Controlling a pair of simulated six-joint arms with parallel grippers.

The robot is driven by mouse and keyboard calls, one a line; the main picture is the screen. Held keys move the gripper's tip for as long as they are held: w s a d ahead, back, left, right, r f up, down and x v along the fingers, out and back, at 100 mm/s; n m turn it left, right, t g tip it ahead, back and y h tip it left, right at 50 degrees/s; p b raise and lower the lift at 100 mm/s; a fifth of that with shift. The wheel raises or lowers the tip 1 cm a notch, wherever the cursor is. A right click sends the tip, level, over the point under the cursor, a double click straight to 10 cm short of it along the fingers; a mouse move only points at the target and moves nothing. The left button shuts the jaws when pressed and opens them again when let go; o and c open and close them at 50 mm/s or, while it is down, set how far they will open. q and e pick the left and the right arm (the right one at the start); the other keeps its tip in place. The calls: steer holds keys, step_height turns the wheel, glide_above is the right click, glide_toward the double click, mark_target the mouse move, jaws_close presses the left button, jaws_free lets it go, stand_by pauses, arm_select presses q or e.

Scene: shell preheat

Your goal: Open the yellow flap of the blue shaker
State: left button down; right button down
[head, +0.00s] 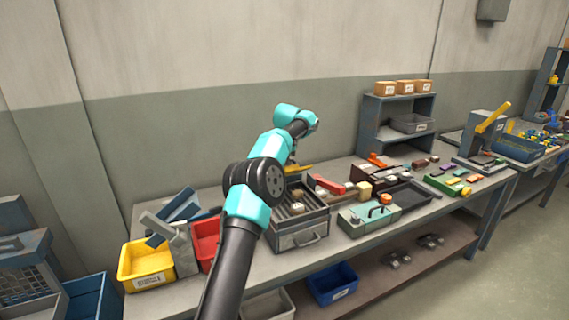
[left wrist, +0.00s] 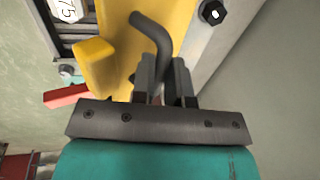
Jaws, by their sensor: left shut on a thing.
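The shaker (head: 300,222) is a grey-blue box with a slatted top and a front handle, in the middle of the bench in the head view. Pale blocks lie on its slats. The yellow flap (head: 298,169) shows at its back edge, partly behind my arm. In the left wrist view the flap (left wrist: 118,42) fills the upper middle, with a bent dark rod handle (left wrist: 146,24) on it. My left gripper (left wrist: 167,72) is shut on the rod. In the head view its tips are mostly hidden by my arm. How far the flap is tilted is unclear. My right gripper is out of view.
A yellow bin (head: 147,279) and a red bin (head: 205,238) stand left of the shaker. A green-grey box with an orange handle (head: 369,219) stands close to its right. A dark tray (head: 408,195) and a grey shelf (head: 372,118) are farther right.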

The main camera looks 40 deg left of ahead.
arm_select(q)
steer(key=shift+w+a+f, duration=0.15)
steer(key=shift+a+f, duration=0.2)
steer(key=shift+a, duration=0.1)
steer(key=c, duration=1.4)
jaws_free()
steer(key=shift+a, duration=0.1)
steer(key=shift+o, duration=1.4)
steer(key=shift+r, duration=0.35)
